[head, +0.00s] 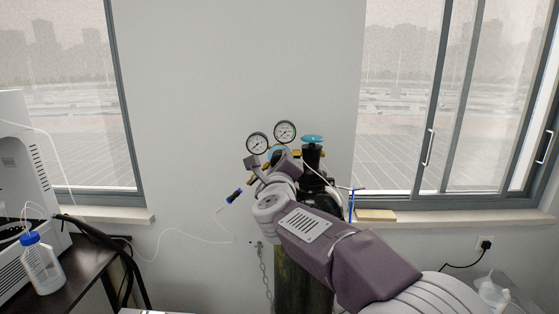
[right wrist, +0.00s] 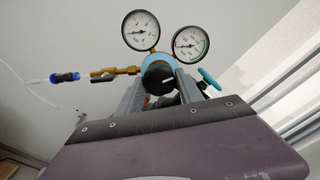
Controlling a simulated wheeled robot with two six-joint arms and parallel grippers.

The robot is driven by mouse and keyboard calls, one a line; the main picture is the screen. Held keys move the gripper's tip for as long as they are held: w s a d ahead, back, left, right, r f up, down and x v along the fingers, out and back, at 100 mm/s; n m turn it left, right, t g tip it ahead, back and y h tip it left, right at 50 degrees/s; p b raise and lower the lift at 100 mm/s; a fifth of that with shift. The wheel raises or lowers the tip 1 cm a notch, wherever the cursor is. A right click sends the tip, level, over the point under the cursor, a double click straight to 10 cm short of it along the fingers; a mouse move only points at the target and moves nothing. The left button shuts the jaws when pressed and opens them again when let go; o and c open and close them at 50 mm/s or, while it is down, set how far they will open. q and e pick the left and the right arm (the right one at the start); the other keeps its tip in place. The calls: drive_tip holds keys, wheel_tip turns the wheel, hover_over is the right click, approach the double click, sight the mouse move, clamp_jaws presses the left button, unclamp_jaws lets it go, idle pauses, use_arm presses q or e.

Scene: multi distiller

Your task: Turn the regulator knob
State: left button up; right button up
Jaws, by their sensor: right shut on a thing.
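The regulator knob (right wrist: 158,78) is a round black knob in front of a light blue regulator body (right wrist: 165,61). In the right wrist view it sits between the two grey fingers of my right gripper (right wrist: 160,85), which is shut on it. Two round gauges stand above the regulator, a left gauge (head: 257,143) and a right gauge (head: 285,132). The regulator is on a dark gas cylinder (head: 300,278) with a teal valve handwheel (head: 312,139) on top. In the head view my right arm hides most of the regulator and the knob. My left gripper is not in view.
A brass outlet with a blue fitting (right wrist: 65,77) sticks out left of the regulator, with a thin tube (head: 190,234) running from it. A chain (head: 265,272) hangs beside the cylinder. A bottle with a blue cap (head: 42,266) stands on a dark table at left.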

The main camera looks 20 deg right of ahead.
drive_tip(key=shift+n+p, duration=0.8)
drive_tip(key=shift+n, duration=1.3)
drive_tip(key=o, duration=1.3)
drive_tip(key=shift+o, duration=0.2)
drive_tip(key=b+v, duration=0.1)
drive_tip(key=v, duration=0.8)
